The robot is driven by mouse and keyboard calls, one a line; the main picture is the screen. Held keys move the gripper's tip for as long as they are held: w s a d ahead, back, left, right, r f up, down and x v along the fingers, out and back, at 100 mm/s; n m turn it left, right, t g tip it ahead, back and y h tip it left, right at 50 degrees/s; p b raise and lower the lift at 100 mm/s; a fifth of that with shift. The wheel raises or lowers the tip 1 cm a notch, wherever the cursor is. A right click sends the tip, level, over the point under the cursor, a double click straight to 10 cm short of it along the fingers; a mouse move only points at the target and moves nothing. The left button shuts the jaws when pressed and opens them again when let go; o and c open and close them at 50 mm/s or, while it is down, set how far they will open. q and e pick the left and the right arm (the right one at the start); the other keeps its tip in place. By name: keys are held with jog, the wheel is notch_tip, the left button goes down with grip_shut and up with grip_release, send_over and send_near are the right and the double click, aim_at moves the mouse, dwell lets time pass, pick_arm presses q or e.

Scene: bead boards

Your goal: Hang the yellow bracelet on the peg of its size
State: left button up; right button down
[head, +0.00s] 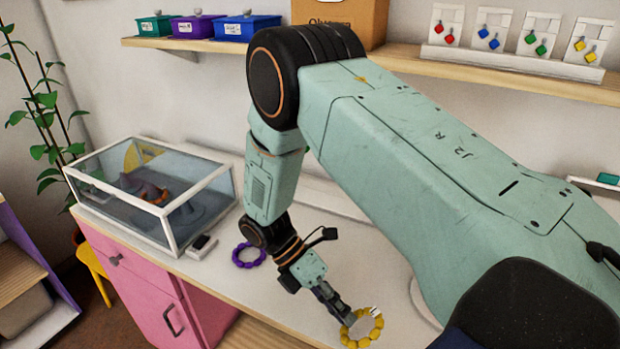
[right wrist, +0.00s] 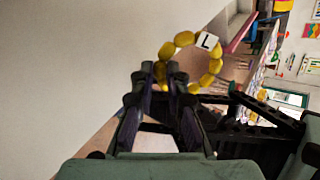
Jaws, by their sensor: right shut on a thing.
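The yellow bracelet (head: 376,332) is a ring of yellow beads near the front edge of the counter in the head view. In the right wrist view it (right wrist: 185,39) hangs at the fingertips, with a white tag (right wrist: 207,40) marked L. My right gripper (head: 346,315) is shut on the near side of the ring; its fingers also show in the right wrist view (right wrist: 160,72). I cannot tell exactly how high the ring is above the counter. No peg for bracelets is clearly visible; my right arm hides much of the counter. My left gripper is not in view.
A purple bracelet (head: 236,258) lies on the white counter (head: 225,283). A clear case (head: 174,240) with cone shapes inside stands at the left, with a small dark object (head: 202,243) beside it. A wall shelf (head: 480,67) holds bins, a box and earring cards.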

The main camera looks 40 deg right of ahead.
jog(key=w+d+r+n+t+h+p, duration=0.1)
jog(key=w+d+r+n+t+h, duration=0.3)
jog(key=w+r+n+t, duration=0.45)
jog(key=w+d+r+n+t+h+p, duration=0.25)
jog(key=w+r+n+t+h, duration=0.4)
jog(key=w+n, duration=0.4)
jog(key=w+d+f+m+b, duration=0.1)
jog(key=w+d+b, duration=0.4)
jog(key=d, duration=0.6)
jog(key=shift+w+f+m, duration=0.3)
jog(key=shift+w+f, duration=0.25)
jog(key=shift+w, duration=0.25)
